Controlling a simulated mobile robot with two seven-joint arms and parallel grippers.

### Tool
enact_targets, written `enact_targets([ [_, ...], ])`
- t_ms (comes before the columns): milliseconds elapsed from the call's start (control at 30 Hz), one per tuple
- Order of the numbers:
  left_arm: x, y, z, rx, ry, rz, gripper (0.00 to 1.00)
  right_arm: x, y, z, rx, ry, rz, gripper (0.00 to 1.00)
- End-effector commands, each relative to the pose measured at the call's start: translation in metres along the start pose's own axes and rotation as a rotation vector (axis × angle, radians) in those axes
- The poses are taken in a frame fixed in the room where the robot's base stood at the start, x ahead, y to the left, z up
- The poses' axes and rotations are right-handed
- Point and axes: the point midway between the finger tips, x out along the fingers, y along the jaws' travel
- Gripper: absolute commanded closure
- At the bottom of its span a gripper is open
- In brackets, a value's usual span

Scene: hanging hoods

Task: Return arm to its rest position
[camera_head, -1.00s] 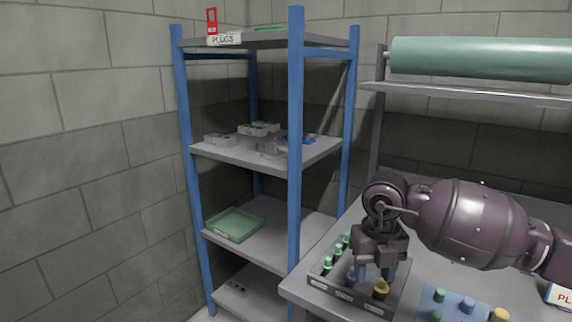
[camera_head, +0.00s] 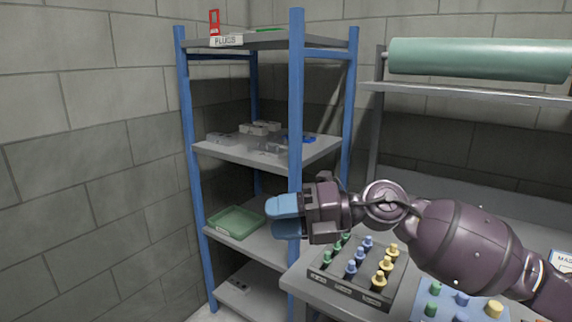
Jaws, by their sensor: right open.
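My right arm comes in from the right over the table. Its gripper (camera_head: 287,216) has blue fingertips and points left, in front of the shelf rack's near post. The jaws are open, with nothing seen between them. Below the wrist, a dark tray (camera_head: 345,288) on the table holds rows of green, blue and yellow plugs; the gripper is apart from it. My left gripper is not in view.
A blue-post shelf rack (camera_head: 296,110) stands left of the table, with a green tray (camera_head: 235,222) on a lower shelf. A blue board (camera_head: 447,311) with coloured plugs lies at the table's front. A large green roll (camera_head: 480,60) hangs behind.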

Motion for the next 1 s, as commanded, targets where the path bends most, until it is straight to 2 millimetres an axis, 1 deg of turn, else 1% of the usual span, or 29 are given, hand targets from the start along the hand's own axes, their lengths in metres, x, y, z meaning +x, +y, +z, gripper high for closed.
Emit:
enact_targets([
  [33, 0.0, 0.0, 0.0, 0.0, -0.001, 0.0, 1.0, 0.001, 0.005, 0.002, 0.052, -0.066, 0.098, 0.53],
  [133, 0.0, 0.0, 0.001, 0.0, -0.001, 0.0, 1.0, -0.007, 0.008, 0.011, 0.173, -0.224, 0.269, 0.53],
  [167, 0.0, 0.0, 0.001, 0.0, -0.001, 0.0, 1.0, -0.012, 0.006, 0.014, 0.214, -0.273, 0.312, 0.53],
  [267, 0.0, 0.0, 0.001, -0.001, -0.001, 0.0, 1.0, -0.029, -0.008, 0.022, 0.356, -0.434, 0.423, 0.53],
  [367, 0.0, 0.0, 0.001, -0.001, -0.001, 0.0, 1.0, -0.048, -0.032, 0.025, 0.507, -0.584, 0.498, 0.53],
  [467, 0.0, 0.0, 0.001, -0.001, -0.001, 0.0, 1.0, -0.068, -0.064, 0.022, 0.659, -0.726, 0.546, 0.53],
  [533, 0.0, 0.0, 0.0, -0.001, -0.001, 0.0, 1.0, -0.082, -0.089, 0.015, 0.769, -0.819, 0.568, 0.53],
  [667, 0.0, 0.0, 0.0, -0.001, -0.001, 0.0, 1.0, -0.107, -0.137, -0.006, 0.97, -0.975, 0.591, 0.53],
  [700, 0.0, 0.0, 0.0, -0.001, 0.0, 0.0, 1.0, -0.114, -0.153, -0.015, 1.033, -1.019, 0.595, 0.53],
  [767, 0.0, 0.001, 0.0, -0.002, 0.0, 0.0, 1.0, -0.125, -0.175, -0.031, 1.122, -1.082, 0.598, 0.53],
  [800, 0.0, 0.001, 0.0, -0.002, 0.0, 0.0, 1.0, -0.131, -0.19, -0.042, 1.182, -1.121, 0.601, 0.53],
  [867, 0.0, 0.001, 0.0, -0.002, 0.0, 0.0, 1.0, -0.14, -0.21, -0.061, 1.269, -1.177, 0.605, 0.53],
  [900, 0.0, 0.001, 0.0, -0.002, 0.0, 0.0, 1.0, -0.146, -0.224, -0.074, 1.326, -1.214, 0.607, 0.53],
  [967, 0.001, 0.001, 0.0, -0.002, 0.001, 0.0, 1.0, -0.155, -0.242, -0.096, 1.408, -1.265, 0.612, 0.53],
  [1000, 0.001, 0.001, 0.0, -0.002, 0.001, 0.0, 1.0, -0.161, -0.254, -0.111, 1.459, -1.298, 0.616, 0.53],
])
